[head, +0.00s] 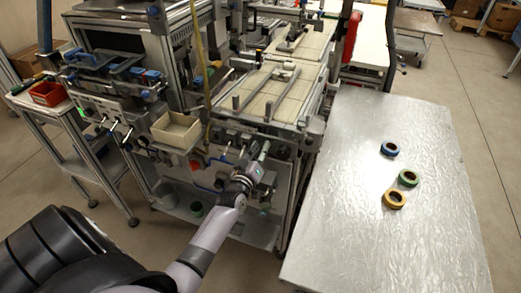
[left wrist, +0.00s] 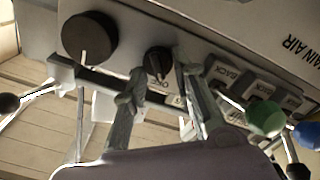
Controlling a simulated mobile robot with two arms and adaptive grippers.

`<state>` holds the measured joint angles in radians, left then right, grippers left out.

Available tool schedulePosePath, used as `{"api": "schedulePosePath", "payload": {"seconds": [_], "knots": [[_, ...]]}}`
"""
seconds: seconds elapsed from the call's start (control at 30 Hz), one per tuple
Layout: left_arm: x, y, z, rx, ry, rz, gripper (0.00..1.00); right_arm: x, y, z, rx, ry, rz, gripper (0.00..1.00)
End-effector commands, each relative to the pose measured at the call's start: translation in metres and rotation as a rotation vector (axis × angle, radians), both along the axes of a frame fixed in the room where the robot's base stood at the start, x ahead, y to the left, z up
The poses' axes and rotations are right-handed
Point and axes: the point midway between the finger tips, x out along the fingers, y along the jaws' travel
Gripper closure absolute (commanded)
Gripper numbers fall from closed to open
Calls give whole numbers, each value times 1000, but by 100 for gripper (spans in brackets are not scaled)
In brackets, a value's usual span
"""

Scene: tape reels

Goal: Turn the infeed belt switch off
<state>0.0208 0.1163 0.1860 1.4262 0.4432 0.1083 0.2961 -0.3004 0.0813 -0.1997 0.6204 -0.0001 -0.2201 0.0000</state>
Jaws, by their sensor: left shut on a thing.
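My left gripper (head: 256,163) reaches the front control panel of the machine in the head view. In the left wrist view its fingers (left wrist: 160,72) stand on both sides of a small black rotary switch (left wrist: 157,62) and are shut on it. A pale mark shows on the switch. The label beside it is partly hidden and upside down, so I cannot read that it is the infeed belt switch. A larger black knob (left wrist: 89,38) with a white line is to the left. My right gripper is not in view.
Green (left wrist: 265,118) and blue (left wrist: 306,134) knobs are close to the right finger. A metal table (head: 350,220) at the right holds blue (head: 389,149), green (head: 408,178) and yellow (head: 395,199) tape reels. A beige bin (head: 176,131) hangs left of the gripper.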

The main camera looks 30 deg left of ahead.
Motion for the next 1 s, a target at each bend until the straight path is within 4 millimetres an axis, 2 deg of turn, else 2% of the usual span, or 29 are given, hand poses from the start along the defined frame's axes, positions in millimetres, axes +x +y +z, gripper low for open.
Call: {"api": "schedulePosePath", "payload": {"seconds": [0.27,0.3,0.5,0.83,1.0], "knots": [[0,0,-1,-1,3,-1,100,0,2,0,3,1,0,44],[0,0,-1,-1,3,-1,74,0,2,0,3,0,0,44],[0,0,-1,-1,2,0,61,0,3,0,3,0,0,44],[0,0,0,13,4,-1,60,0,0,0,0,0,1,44],[0,-2,1,151,37,-1,60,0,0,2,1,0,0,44]]}}
